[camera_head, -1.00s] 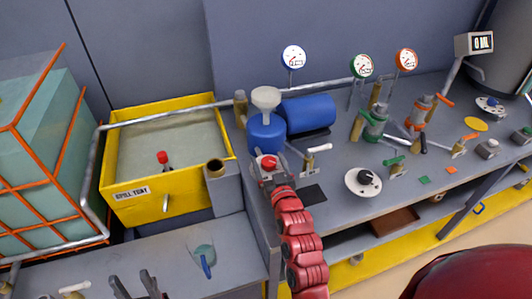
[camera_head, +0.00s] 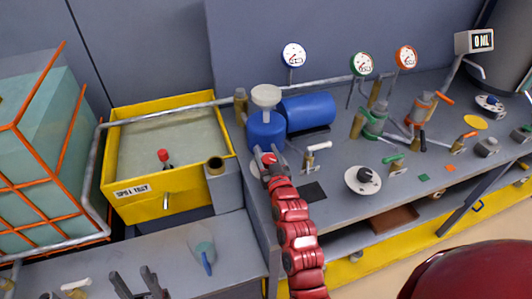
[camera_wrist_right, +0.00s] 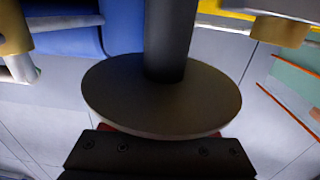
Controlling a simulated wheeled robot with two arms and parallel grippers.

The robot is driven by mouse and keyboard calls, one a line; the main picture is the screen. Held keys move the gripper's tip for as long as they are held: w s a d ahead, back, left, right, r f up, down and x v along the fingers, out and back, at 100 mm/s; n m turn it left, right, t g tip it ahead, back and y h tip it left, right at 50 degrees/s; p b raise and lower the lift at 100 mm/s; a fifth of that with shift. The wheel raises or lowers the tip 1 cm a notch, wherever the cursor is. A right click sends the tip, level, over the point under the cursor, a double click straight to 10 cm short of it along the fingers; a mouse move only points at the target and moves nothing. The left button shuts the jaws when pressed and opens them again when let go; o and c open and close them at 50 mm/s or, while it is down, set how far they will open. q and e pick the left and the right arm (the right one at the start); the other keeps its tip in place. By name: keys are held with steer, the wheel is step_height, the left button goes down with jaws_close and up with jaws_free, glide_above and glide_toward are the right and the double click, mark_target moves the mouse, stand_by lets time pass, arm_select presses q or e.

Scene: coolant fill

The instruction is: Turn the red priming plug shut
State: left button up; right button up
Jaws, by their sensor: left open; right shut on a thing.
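The red priming plug (camera_head: 269,158) sits at the front foot of the blue pump (camera_head: 266,131) on the grey bench. My right gripper (camera_head: 269,162) is around the plug and shut on it, its arm reaching up from the bottom of the head view. In the right wrist view a dark round disc on a thick post (camera_wrist_right: 162,95) fills the middle. A sliver of red shows under its edge, and the plug is otherwise hidden there. My left gripper (camera_head: 137,284) is open and empty at the bottom left, above the lower bench.
The yellow spill tray (camera_head: 185,200) stands left of the pump, with a red knob (camera_head: 163,155) inside. A grey pipe runs behind the pump.

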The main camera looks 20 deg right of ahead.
steer(key=shift+c, duration=0.9)
steer(key=n+y+b, duration=0.1)
steer(key=b, duration=0.2)
steer(key=y+b, duration=0.1)
steer(key=b, duration=0.3)
steer(key=n+y+b, duration=0.1)
steer(key=y+b, duration=0.1)
steer(key=b, duration=0.1)
steer(key=shift+a+f+n+b, duration=0.15)
steer(key=shift+a+n+b, duration=0.1)
steer(key=shift+n+b, duration=0.05)
steer(key=shift+a+g+y, duration=0.1)
steer(key=shift+g+y, duration=0.2)
steer(key=shift+y, duration=0.1)
steer(key=shift+r, duration=0.2)
steer(key=o, duration=1.4)
steer(key=shift+s, duration=0.1)
